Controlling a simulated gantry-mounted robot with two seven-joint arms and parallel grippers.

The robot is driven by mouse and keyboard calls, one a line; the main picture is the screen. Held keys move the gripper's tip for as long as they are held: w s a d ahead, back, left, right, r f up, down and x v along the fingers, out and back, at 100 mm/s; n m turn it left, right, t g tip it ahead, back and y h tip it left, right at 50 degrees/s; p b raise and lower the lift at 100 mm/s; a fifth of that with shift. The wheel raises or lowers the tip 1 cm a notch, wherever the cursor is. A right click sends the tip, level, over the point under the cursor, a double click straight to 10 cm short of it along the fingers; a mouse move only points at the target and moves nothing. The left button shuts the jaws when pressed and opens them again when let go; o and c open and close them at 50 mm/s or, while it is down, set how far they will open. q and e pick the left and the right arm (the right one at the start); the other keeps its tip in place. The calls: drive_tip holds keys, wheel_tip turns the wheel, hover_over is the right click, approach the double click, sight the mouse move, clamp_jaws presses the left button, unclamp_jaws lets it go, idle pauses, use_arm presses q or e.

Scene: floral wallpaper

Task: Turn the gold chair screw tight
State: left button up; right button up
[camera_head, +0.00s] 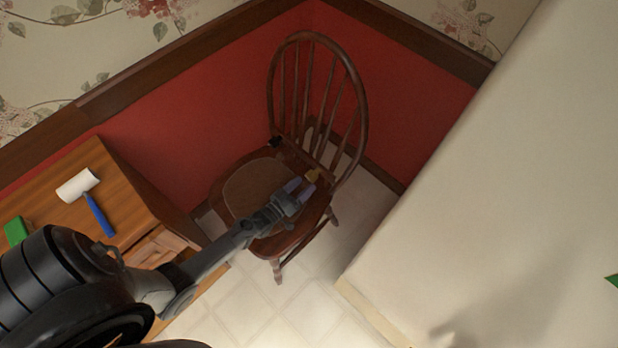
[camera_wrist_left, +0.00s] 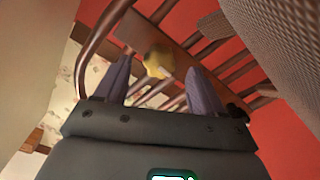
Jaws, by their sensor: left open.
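A brown wooden chair (camera_head: 318,90) with a spindle back stands in the corner by the red wall, tilted in the picture. The gold screw (camera_head: 312,175) sits at the lower part of its back, near the rear of the seat. In the left wrist view the gold screw (camera_wrist_left: 158,64) has a lobed knob shape. My left gripper (camera_head: 297,187) is open and reaches over the seat to the screw. In the wrist view its two fingers (camera_wrist_left: 157,80) stand on either side of the screw, with gaps showing. My right gripper is not in view.
A wooden cabinet (camera_head: 115,185) at the left carries a lint roller (camera_head: 78,185) with a blue handle and a green object (camera_head: 17,231). A black knob (camera_head: 275,141) is at the chair back's other side. A large pale surface (camera_head: 500,190) fills the right.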

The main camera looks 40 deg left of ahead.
use_arm(q)
drive_tip(key=s+p, duration=0.1)
drive_tip(key=s, duration=0.5)
drive_tip(key=shift+a, duration=0.15)
drive_tip(key=shift+w, duration=0.1)
